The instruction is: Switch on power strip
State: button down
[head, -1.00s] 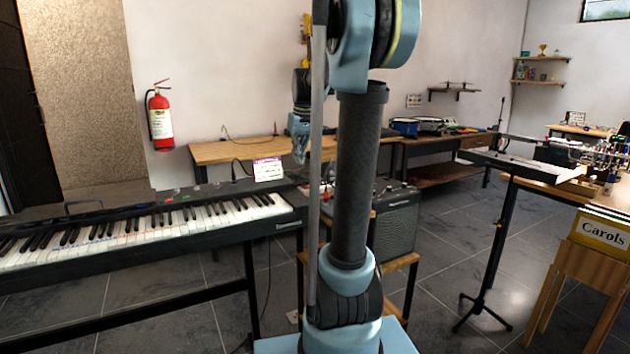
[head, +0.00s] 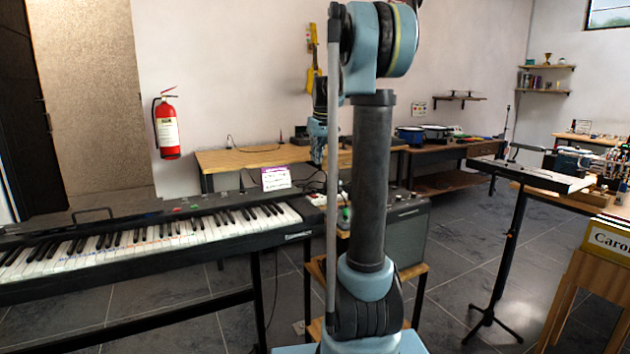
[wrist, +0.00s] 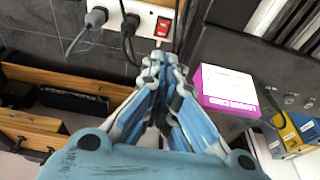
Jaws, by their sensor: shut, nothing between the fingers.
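The power strip (wrist: 145,18) is white with a red rocker switch (wrist: 164,25) at its right end, at the top of the wrist view. Two grey plugs (wrist: 97,17) with cables sit in its sockets. Whether the switch is on or off I cannot tell. My gripper (wrist: 158,60) is shut and empty, its fingertips just below the switch in the wrist view; contact does not show.
A keyboard (head: 150,235) with a pink-edged card (head: 276,178) stands left of the strip. A dark amplifier (head: 403,235) is on a wooden stand to the right. A wooden bench (head: 240,158) is behind. Cables run around the strip.

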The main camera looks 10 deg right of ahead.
send_near(314, 196)
jog(key=w+f, duration=0.2)
jog(key=f, duration=0.1)
jog(key=w+f, duration=0.1)
jog(key=f, duration=0.1)
jog(key=shift+a, duration=0.3)
jog(key=shift+f, duration=0.6)
